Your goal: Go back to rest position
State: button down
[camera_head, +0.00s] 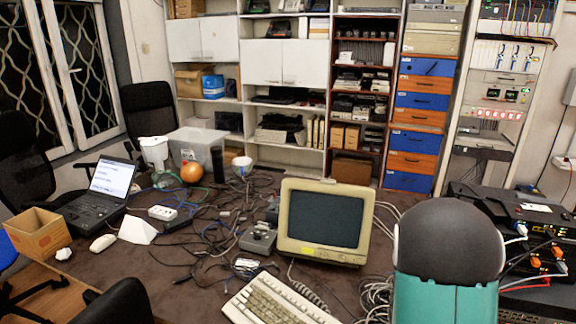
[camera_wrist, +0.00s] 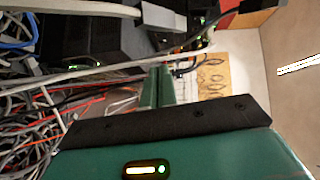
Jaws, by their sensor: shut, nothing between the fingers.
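My gripper (camera_wrist: 158,72) shows in the wrist view as two green fingers close together, shut and empty. Its dark plate and green housing fill the lower part of that view. The fingers point toward black network equipment (camera_wrist: 105,38) and cables; I cannot tell the exact distance. In the head view, a dark rounded and teal part of my own arm stands at the lower right and hides part of the table. The gripper itself is not visible there.
A dark table (camera_head: 185,262) holds a beige monitor (camera_head: 325,222), keyboard (camera_head: 275,302), laptop (camera_head: 104,192), cardboard box (camera_head: 38,232) and tangled cables (camera_head: 215,222). Network devices (camera_head: 540,235) stack at the right, beside my arm. Loose cables (camera_wrist: 35,125) lie left of the gripper in the wrist view.

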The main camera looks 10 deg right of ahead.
jog(key=w+a+r+n+t+y, duration=0.25)
jog(key=a+n+y, duration=0.2)
jog(key=a, duration=0.35)
jog(key=w+a+r+n+t+y, duration=0.2)
jog(key=w+a+r+n+y, duration=0.15)
jog(key=a+n, duration=0.3)
jog(key=w+a+r+n+t+y, duration=0.2)
jog(key=a+r+n+y, duration=0.15)
jog(key=a, duration=0.55)
jog(key=s+a+r+n+g+y, duration=0.1)
jog(key=s+a+r+n+y, duration=0.3)
jog(key=s+a+n, duration=0.45)
jog(key=s+a+n+g, duration=0.4)
jog(key=s+a+n, duration=0.2)
jog(key=s+n, duration=0.3)
jog(key=s+y, duration=0.1)
jog(key=s, duration=0.2)
jog(key=shift+s+a, duration=0.15)
jog(key=shift+s, duration=0.25)
